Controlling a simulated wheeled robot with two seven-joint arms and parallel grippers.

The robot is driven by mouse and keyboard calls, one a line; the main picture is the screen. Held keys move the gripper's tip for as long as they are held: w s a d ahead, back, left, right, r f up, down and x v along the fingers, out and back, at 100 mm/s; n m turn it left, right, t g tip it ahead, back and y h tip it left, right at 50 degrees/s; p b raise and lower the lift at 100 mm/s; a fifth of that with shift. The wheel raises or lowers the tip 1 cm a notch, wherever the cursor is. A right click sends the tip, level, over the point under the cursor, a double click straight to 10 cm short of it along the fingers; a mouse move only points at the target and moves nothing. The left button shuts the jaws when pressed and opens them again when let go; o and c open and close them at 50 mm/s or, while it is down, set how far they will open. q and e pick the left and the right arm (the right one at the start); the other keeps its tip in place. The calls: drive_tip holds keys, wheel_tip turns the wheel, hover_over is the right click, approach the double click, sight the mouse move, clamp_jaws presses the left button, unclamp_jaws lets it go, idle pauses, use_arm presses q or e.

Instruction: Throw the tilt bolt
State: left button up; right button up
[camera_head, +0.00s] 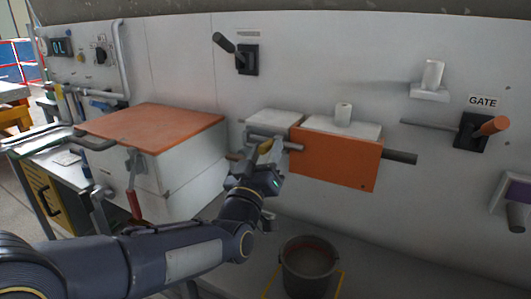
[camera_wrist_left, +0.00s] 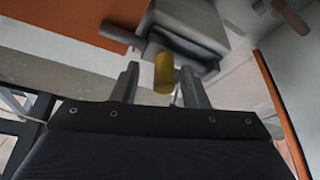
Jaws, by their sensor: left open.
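The tilt bolt appears as a grey horizontal bar (camera_head: 290,145) beside the orange panel (camera_head: 340,160), with a yellow handle (camera_head: 266,145). In the left wrist view the yellow handle (camera_wrist_left: 164,72) stands between the two fingers, with a gap to each side. My left gripper (camera_head: 256,157) is open around the handle and partly covers the bolt in the head view. The fingers also show in the wrist view (camera_wrist_left: 160,85). Contact with the handle cannot be made out. My right gripper is in neither view.
A white box with an orange lid (camera_head: 155,127) stands left of my left arm. A grey bucket (camera_head: 308,268) is on the floor below. A lever marked GATE (camera_head: 490,128) and a black-handled lever (camera_head: 226,44) are on the wall.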

use_arm(q)
drive_tip(key=b+v, duration=0.1)
drive_tip(key=v, duration=0.6)
drive_tip(key=shift+s, duration=0.35)
drive_tip(key=shift+a+f, duration=0.1)
drive_tip(key=shift+a, duration=0.05)
